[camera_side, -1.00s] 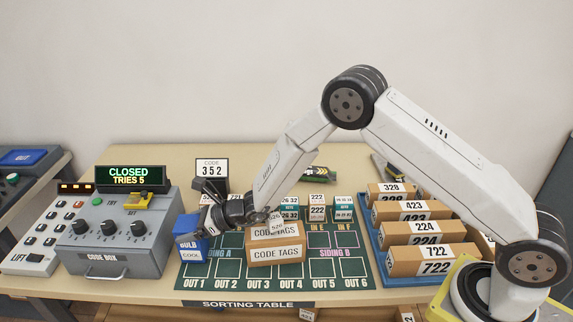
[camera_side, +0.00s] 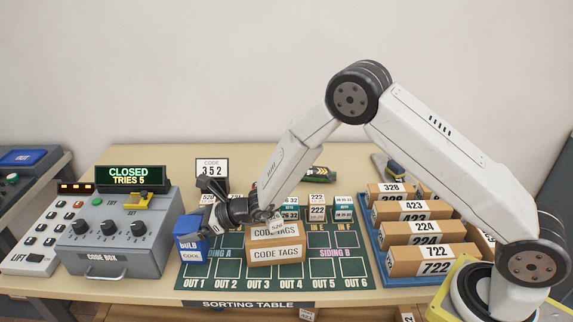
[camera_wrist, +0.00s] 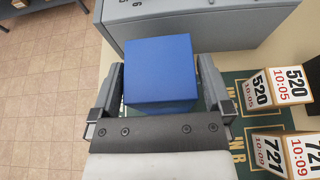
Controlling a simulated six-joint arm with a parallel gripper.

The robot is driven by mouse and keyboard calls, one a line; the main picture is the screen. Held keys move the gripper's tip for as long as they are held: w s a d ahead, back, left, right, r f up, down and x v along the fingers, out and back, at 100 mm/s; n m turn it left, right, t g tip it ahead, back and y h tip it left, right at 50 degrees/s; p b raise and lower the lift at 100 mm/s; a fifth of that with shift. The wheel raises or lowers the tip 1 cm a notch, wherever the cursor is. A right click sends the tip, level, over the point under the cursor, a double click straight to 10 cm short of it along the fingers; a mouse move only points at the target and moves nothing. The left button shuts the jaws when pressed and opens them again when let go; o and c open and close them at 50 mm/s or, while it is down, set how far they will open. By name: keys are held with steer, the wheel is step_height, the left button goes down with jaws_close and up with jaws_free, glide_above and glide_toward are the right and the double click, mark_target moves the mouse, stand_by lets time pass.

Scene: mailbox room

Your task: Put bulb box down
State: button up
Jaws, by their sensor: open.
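The blue bulb box (camera_side: 193,248), labelled BULB and COOL, stands upright at the left end of the green mat, beside the OUT 1 column. My gripper (camera_side: 200,212) is open around it, its fingers on either side of the box's upper part. In the wrist view the plain blue top of the bulb box (camera_wrist: 160,68) lies between the two fingers of my gripper (camera_wrist: 162,90), with narrow gaps beside it. The box's lower part is partly hidden in that view.
The grey code box (camera_side: 115,235) stands close on the left. A CODE TAGS box (camera_side: 275,256) sits on the sorting mat (camera_side: 325,268) to the right. Small numbered cubes (camera_side: 317,207) stand behind it. A blue tray (camera_side: 393,282) of numbered boxes is further right.

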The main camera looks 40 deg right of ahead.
steer(key=shift+v, duration=3.25)
steer(key=shift+s+a, duration=0.1)
steer(key=s+d+r+n+g+h, duration=0.1)
steer(key=s+d+n+g, duration=0.1)
steer(key=s+n+g, duration=0.35)
steer(key=s+d+r+n+g+h, duration=0.1)
steer(key=s+d+n+g, duration=0.1)
steer(key=s+n, duration=0.6)
steer(key=s+d+r+n+h, duration=0.3)
steer(key=s+d+n+h, duration=0.4)
steer(key=s+d+n, duration=0.3)
steer(key=d+n, duration=0.3)
steer(key=shift+s+d+h, duration=0.2)
steer(key=shift+h, duration=0.1)
